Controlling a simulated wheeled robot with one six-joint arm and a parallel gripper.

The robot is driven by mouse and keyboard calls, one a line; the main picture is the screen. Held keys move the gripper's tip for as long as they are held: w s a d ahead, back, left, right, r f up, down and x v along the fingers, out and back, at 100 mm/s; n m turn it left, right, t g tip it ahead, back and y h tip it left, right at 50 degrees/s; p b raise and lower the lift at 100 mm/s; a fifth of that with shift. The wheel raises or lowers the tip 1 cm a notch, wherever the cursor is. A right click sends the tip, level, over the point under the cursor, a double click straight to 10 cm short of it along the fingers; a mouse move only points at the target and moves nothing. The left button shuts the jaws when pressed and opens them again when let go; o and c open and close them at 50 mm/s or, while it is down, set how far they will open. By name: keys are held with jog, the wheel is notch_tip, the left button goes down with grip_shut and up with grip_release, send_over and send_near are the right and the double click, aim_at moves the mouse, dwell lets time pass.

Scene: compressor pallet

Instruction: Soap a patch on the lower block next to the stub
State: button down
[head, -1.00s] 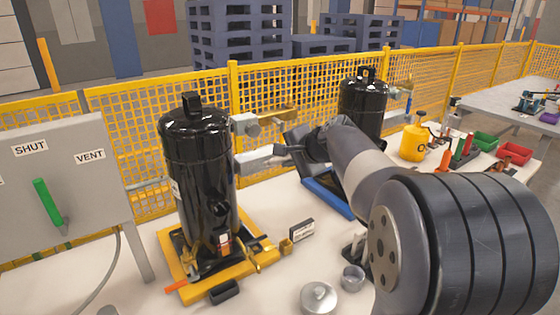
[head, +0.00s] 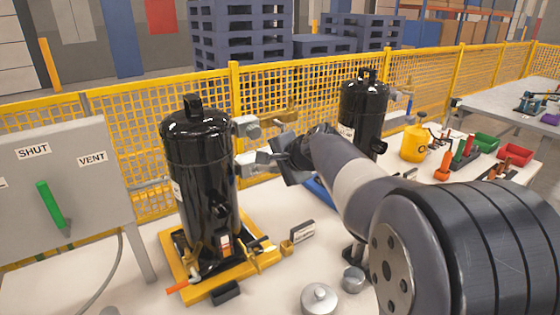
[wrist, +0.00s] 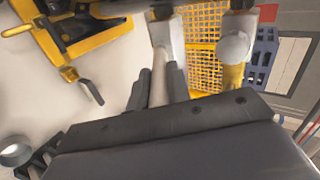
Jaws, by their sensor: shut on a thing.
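The lower block (head: 254,162) is pale grey and juts right from the black compressor (head: 203,175), below an upper block (head: 246,127). A brass piece (head: 279,118) is beside the upper block; I cannot tell whether it is the stub. My gripper (head: 280,158) is at the right end of the lower block. In the wrist view its dark fingers (wrist: 158,88) are shut on a pale, stick-like tool (wrist: 158,92). The tool's far end overlaps a pale block (wrist: 166,35); contact cannot be told. No soap is clearly visible.
The yellow pallet (head: 188,291) bears the compressor. A yellow mesh fence (head: 290,100) runs behind. A second black compressor (head: 362,110) stands behind my arm. A lidded metal pot (head: 319,298) and a small cup (head: 353,278) stand at the front.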

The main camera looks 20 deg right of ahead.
jog(key=shift+s+a, duration=0.2)
jog(key=shift+a, duration=0.35)
jog(key=shift+s+a, duration=0.2)
jog(key=shift+a, duration=0.35)
jog(key=s+d+b, duration=0.1)
jog(key=s+d, duration=0.1)
jog(key=s, duration=0.3)
jog(key=shift+s, duration=0.35)
jog(key=shift+s+b, duration=0.1)
jog(key=shift+b, duration=0.2)
jog(key=shift+s+d+b, duration=0.2)
jog(key=shift+s+d, duration=0.05)
jog(key=shift+s, duration=0.4)
jog(key=shift+s+d+b, duration=0.2)
jog(key=shift+s, duration=0.45)
